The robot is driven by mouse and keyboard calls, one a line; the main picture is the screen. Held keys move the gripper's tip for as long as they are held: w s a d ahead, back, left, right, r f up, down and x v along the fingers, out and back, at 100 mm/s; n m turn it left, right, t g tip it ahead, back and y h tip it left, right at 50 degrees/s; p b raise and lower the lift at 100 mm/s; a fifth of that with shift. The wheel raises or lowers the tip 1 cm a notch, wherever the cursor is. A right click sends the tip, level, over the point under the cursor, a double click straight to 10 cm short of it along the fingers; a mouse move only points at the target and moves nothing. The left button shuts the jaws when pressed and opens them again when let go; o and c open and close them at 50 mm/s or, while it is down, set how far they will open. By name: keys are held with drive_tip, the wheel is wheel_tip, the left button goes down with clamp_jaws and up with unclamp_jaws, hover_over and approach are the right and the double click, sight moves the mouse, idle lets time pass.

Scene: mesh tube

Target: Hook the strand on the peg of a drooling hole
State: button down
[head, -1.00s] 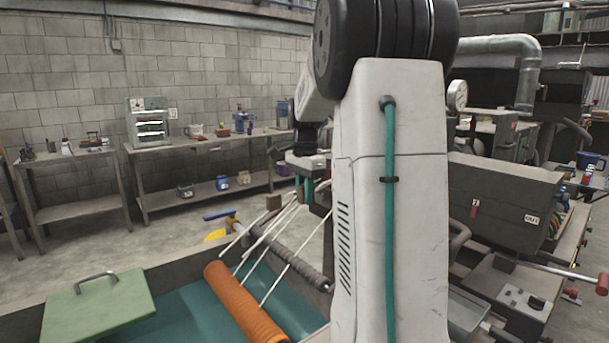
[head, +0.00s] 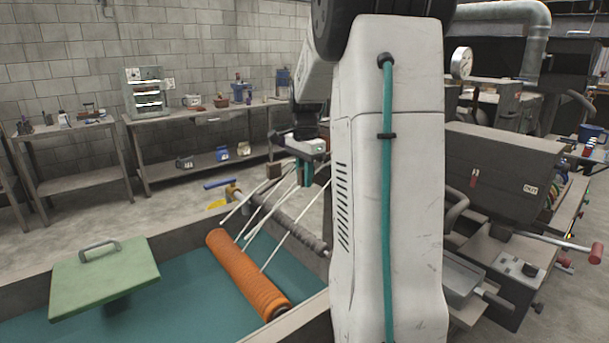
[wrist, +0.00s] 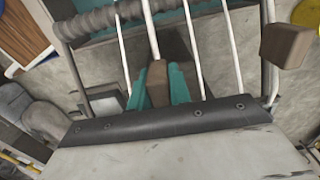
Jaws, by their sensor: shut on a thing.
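Several white strands (head: 262,208) run from the orange ribbed roller (head: 248,270) up past a grey ribbed bar toward the machine at the right. My gripper (head: 302,186), with teal fingers, is among them, partly beside my arm. In the wrist view, the teal fingers (wrist: 160,90) are shut on a brown piece (wrist: 157,82), from which a thicker pale strand (wrist: 151,30) runs upward. Other thin strands pass on both sides, apart from the fingers. Strand ends are hidden behind a dark bolted bar (wrist: 180,120). I cannot make out the peg or the drooling hole.
A teal-lined trough lies under the roller, with a green handled lid (head: 103,277) at left. A brown block (wrist: 288,45) stands beside the strands. The machine box (head: 505,172) is at right. My arm hides the middle.

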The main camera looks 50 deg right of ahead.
drive_tip(key=shift+f, duration=1.55)
idle(1.5)
drive_tip(key=c, duration=1.2)
unclamp_jaws()
